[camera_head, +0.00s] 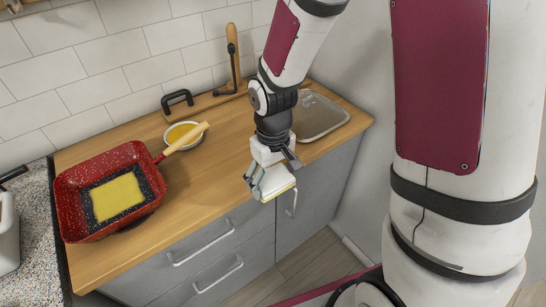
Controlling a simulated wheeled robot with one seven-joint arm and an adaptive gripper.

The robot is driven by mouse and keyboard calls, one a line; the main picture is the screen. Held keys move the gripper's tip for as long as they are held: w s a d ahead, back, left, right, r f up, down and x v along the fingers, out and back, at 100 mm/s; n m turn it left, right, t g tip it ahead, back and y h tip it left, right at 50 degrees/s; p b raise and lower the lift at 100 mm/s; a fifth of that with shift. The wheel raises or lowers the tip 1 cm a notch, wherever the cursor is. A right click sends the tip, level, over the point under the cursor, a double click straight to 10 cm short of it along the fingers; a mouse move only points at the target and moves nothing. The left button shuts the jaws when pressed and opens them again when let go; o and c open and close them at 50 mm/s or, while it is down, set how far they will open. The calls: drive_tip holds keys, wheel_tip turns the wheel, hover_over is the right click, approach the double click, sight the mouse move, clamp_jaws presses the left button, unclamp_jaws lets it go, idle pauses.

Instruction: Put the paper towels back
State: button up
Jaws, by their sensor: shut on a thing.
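My gripper (268,180) is shut on a small pale block with a yellow lower edge (277,184). It holds the block in front of the wooden counter's front edge, above the grey drawers. The fingers cover part of the block, and I cannot tell whether it is the paper towels. No clear roll of paper towels shows elsewhere. An upright wooden post (232,40) with a dark metal part stands at the back of the counter by the tiled wall.
A red speckled square pan (68,190) with yellow contents sits on the counter (207,180) at the left; its wooden handle reaches toward a white bowl (169,141) of yellow stuff. A black handle-shaped item (177,97) lies behind. A metal tray or sink (322,112) is at the right. The middle counter is clear.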

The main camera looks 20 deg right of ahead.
drive_tip(key=shift+s+f, duration=0.1)
drive_tip(key=shift+s, duration=0.4)
drive_tip(key=w+d, duration=0.1)
drive_tip(key=w, duration=0.4)
drive_tip(key=w+d+f, duration=0.1)
drive_tip(key=w+d, duration=0.1)
drive_tip(key=w, duration=0.2)
drive_tip(key=w+d, duration=0.2)
drive_tip(key=w, duration=0.3)
drive_tip(key=shift+w+f, duration=0.3)
drive_tip(key=shift+w, duration=0.05)
drive_tip(key=shift+f+p, duration=0.6)
drive_tip(key=shift+f, duration=1.1)
drive_tip(key=shift+f, duration=0.1)
drive_tip(key=o, duration=1.2)
drive_tip(key=shift+f, duration=0.1)
